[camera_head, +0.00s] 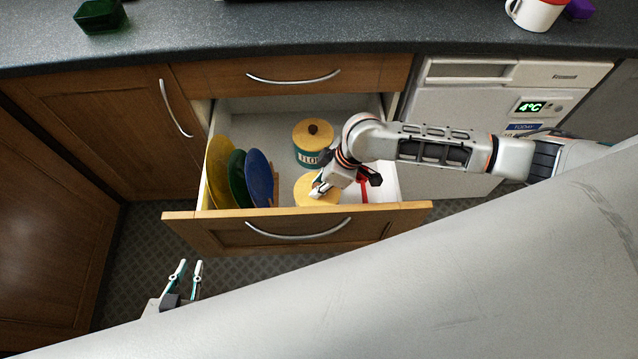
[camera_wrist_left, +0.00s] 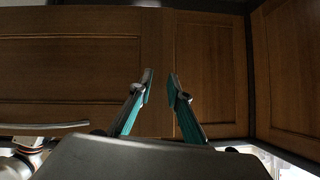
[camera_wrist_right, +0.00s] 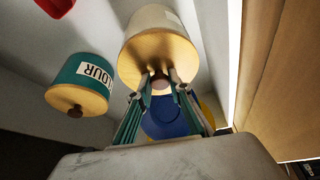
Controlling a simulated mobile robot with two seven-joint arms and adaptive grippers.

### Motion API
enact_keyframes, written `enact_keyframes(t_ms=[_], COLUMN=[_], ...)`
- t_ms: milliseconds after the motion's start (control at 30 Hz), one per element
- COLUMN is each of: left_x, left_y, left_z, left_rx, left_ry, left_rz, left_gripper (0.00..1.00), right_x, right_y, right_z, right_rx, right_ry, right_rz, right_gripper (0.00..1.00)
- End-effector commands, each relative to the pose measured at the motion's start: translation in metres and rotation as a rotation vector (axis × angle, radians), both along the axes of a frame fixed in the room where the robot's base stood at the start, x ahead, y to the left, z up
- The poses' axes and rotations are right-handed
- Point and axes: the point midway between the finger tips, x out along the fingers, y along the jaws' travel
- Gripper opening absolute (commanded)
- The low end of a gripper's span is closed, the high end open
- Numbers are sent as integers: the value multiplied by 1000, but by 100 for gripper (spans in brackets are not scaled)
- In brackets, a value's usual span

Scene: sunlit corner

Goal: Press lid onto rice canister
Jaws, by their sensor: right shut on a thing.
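The rice canister (camera_wrist_right: 153,20) is cream with a pale label and stands in the open drawer near its front. Its name is not readable. Its round wooden lid (camera_head: 312,188) sits over its mouth, and the lid also shows in the right wrist view (camera_wrist_right: 182,52). I cannot tell whether it is fully seated. My right gripper (camera_head: 317,192) is shut on the lid's knob (camera_wrist_right: 160,82), and its fingers hide part of the knob. My left gripper (camera_head: 190,264) is open and empty, low in front of the drawer at the left; its fingertips show apart in the left wrist view (camera_wrist_left: 160,78).
A teal flour canister (camera_head: 308,156) with a wooden lid stands behind. Yellow (camera_head: 216,165), green (camera_head: 236,175) and blue (camera_head: 259,172) plates stand upright at the drawer's left. A red object (camera_head: 363,187) lies at its right. The drawer front (camera_head: 200,232) sticks out from the cabinets.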

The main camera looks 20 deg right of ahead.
Motion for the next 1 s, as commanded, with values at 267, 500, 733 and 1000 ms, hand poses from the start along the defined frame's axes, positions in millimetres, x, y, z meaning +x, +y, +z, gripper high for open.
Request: enact_keyframes(t_ms=[267,500,733,1000], left_x=[2,2,3,4], left_y=[0,0,0,0], left_z=[2,3,5,10], left_rx=[0,1,0,0], left_ry=[-3,-5,-7,-11], left_rz=[0,0,1,0], left_gripper=[18,18,18,18], right_x=[0,0,0,1], right_y=[0,0,0,0], right_z=[-1,-1,-1,-2], right_rx=[1,1,0,0], right_ry=[-1,-1,-2,-2], right_rz=[1,1,1,1], right_gripper=[0,0,0,0])
